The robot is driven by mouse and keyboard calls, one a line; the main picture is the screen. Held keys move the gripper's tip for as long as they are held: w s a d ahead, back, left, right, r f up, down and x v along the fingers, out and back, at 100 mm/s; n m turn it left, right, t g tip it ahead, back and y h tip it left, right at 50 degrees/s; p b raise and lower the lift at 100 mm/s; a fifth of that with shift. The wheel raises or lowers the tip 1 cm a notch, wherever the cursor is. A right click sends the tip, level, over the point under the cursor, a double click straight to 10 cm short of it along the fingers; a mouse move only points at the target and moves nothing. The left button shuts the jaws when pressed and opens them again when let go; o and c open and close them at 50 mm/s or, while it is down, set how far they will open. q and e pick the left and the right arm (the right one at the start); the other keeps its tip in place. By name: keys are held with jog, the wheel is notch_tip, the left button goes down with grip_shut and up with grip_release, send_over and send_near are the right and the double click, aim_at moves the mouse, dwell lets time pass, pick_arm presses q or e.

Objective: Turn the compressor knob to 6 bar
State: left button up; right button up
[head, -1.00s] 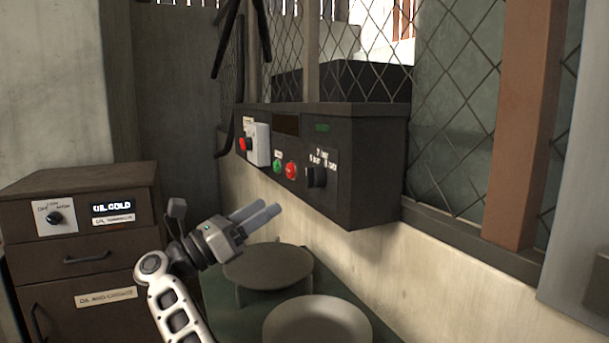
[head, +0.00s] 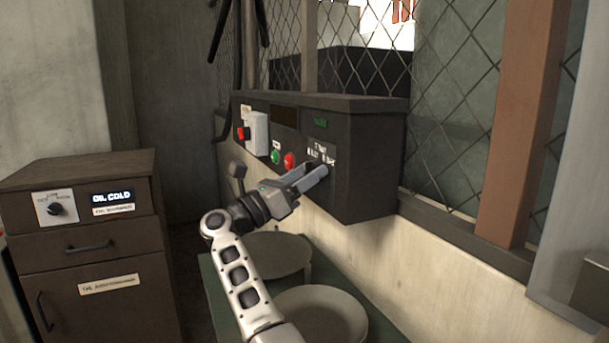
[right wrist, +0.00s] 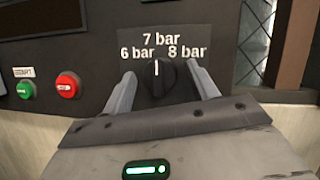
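The black compressor knob (right wrist: 159,78) shows in the right wrist view, below a label panel (right wrist: 165,47) reading 6 bar at left, 7 bar at top and 8 bar at right. Its white mark points up, at 7 bar. My right gripper (right wrist: 160,85) is open, with one finger on each side of the knob and a visible gap to both. In the head view my right gripper (head: 312,176) is in front of the dark control box (head: 365,160) and hides the knob. My left gripper is not in view.
Left of the knob are a red button (right wrist: 68,85), a green button (right wrist: 25,90) and a red-and-black switch (head: 243,133). Two round dishes (head: 320,315) lie below the arm. A brown cabinet (head: 85,225) stands at left. Wire mesh (head: 450,110) is above and right.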

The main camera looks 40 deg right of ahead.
jog(key=c, duration=0.8)
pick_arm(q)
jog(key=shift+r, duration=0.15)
pick_arm(e)
jog(key=shift+n, duration=0.4)
jog(key=n+t+p, duration=0.2)
jog(key=n, duration=0.1)
jog(key=shift+r, duration=0.2)
jog(key=n+t+y+p, duration=0.1)
jog(key=n+t+p, duration=0.1)
jog(key=n+p, duration=0.2)
jog(key=shift+s+a+r+n, duration=0.1)
jog(key=shift+r+n, duration=0.05)
jog(key=shift+n, duration=0.25)
jog(key=n+t+y+p, duration=0.1)
jog(key=n+p, duration=0.2)
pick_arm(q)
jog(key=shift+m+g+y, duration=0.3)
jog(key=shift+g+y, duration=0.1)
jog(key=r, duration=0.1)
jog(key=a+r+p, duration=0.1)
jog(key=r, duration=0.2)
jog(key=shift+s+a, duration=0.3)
pick_arm(e)
jog(key=shift+n+y, duration=0.3)
jog(key=shift+n, duration=0.2)
pick_arm(q)
jog(key=shift+p, duration=0.3)
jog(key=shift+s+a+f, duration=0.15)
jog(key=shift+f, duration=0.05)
